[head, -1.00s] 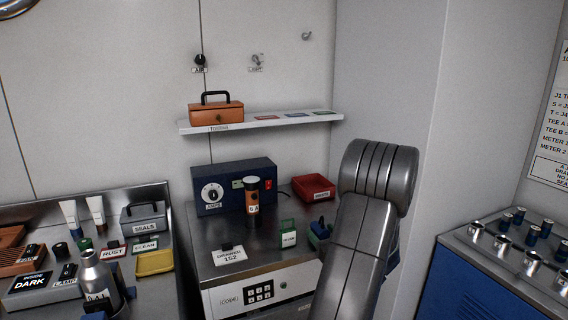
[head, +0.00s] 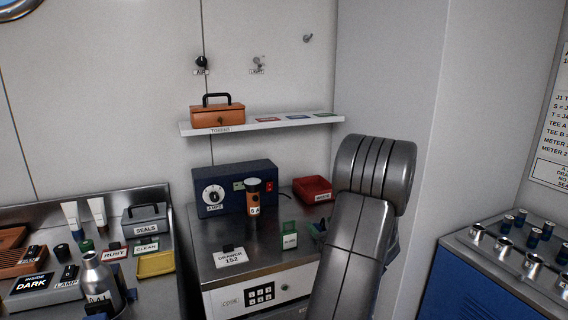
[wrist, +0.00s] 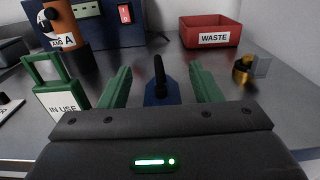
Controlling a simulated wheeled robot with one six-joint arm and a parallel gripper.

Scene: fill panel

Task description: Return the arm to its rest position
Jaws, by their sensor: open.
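My gripper (wrist: 160,80) shows in the wrist view as two green fingers standing apart, so it is open. A blue piece with a black upright stem (wrist: 160,80) shows between the fingers; I cannot tell whether it touches them. In the head view my grey arm rises at the right of the steel counter (head: 222,240). It hides most of the gripper, of which only a small green and blue bit shows at its left edge.
A green-handled IN USE tag (wrist: 57,95), an orange-brown canister (head: 254,197), a blue AMPS box (head: 228,178) and a red WASTE bin (head: 312,189) stand near the gripper. A brass fitting (wrist: 243,68) lies to its right. A shelf (head: 270,122) hangs above.

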